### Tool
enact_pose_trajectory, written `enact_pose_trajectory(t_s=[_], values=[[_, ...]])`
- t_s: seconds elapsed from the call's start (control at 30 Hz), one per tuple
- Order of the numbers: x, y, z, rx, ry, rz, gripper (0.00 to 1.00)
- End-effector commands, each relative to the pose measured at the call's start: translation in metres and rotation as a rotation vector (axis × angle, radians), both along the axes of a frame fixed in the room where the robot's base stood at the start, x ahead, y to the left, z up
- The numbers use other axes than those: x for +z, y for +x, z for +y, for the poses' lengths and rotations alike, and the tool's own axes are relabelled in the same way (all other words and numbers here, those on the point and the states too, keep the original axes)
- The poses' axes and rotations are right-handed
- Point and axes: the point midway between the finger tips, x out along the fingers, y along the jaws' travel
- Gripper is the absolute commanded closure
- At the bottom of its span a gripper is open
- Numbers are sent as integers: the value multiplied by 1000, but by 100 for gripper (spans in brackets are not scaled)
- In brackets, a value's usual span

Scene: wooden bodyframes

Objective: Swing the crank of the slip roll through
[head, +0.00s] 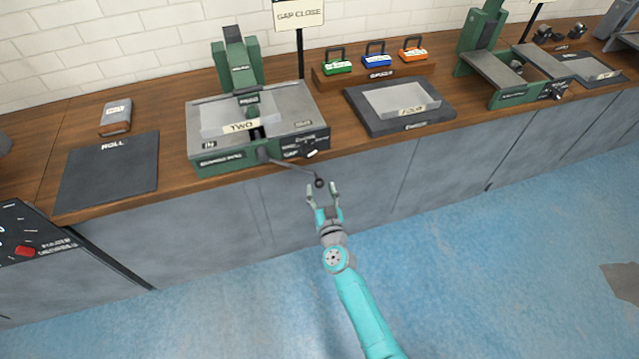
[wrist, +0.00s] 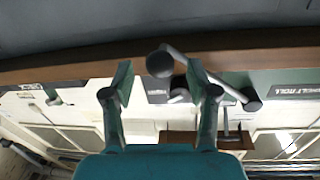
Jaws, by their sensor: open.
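The slip roll (head: 215,160) is a green and grey machine on the bench, left of centre in the head view. Its dark crank (head: 290,165) slants down and right from a hub on the front face to a round black knob (head: 319,183). My gripper (head: 323,190) is open and empty, with its fingertips around the knob's place in the head view. In the wrist view the knob (wrist: 160,63) shows between and just beyond the two open fingertips (wrist: 160,80). Contact cannot be told. The crank arm (wrist: 215,82) runs right behind the right finger.
A dark ROLL mat (head: 108,175) and a small block (head: 115,117) lie left. Right of the machine are a tray (head: 385,125) and coloured padlock-like blocks (head: 376,60). A GAP CLOSE sign (head: 299,14) stands behind.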

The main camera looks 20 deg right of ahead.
Motion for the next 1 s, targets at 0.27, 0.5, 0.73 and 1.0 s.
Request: enact_pose_trajectory(t_s=[0.27,0.5,0.73,1.0], values=[[0,27,-3,0,0,0,41],[0,30,-3,0,1,1,41],[0,30,-3,0,0,1,66],[0,30,-3,0,0,0,100]])
